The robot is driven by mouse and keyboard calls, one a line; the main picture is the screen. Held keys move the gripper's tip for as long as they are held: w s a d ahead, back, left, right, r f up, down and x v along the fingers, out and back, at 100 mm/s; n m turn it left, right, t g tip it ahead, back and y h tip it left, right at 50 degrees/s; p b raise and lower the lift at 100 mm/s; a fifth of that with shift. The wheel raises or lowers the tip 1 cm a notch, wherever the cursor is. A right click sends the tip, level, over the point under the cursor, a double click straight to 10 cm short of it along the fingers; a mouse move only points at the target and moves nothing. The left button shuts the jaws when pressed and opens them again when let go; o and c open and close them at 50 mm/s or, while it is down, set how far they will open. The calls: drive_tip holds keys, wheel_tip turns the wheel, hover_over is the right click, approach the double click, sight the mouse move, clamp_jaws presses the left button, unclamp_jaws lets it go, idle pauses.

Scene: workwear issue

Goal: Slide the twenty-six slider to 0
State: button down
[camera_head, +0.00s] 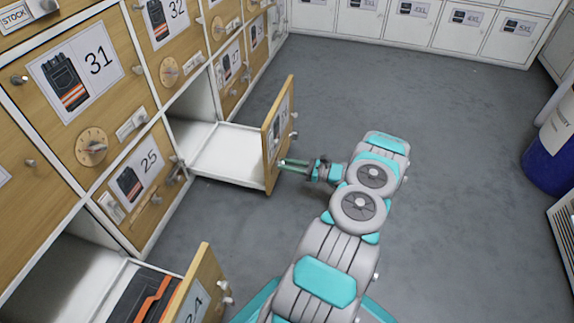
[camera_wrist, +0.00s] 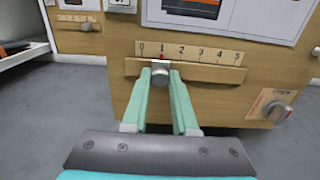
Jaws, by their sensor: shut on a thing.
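The slider knob (camera_wrist: 161,74) is a small grey block on a wooden rail under a printed scale (camera_wrist: 190,53) that runs from 0 to 5. Its red pointer stands at 1. In the wrist view my gripper (camera_wrist: 160,76) is shut on the knob, one green finger on each side. In the head view my gripper (camera_head: 283,164) reaches the outer face of a pulled-out drawer front (camera_head: 279,130) beside the door marked 25. The knob cannot be made out there, and the number on this drawer is not legible.
A grey rotary knob (camera_wrist: 277,111) sits lower right of the slider. The white drawer tray (camera_head: 225,155) is empty. Another open drawer (camera_head: 205,285), marked 24, holds dark and orange clothing near my arm. A blue bin (camera_head: 550,165) stands at right. Grey floor lies clear between.

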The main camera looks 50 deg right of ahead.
drive_tip(key=shift+a, duration=0.15)
drive_tip(key=shift+s+a+p, duration=0.2)
drive_tip(key=shift+s+a, duration=0.2)
drive_tip(key=shift+a, duration=0.25)
drive_tip(key=shift+s+a+p, duration=0.15)
drive_tip(key=shift+s+a, duration=0.2)
drive_tip(key=shift+a, duration=0.25)
drive_tip(key=c, duration=0.7)
unclamp_jaws()
drive_tip(key=v, duration=0.7)
drive_tip(key=shift+s+d+p, duration=0.2)
drive_tip(key=shift+s+p, duration=0.15)
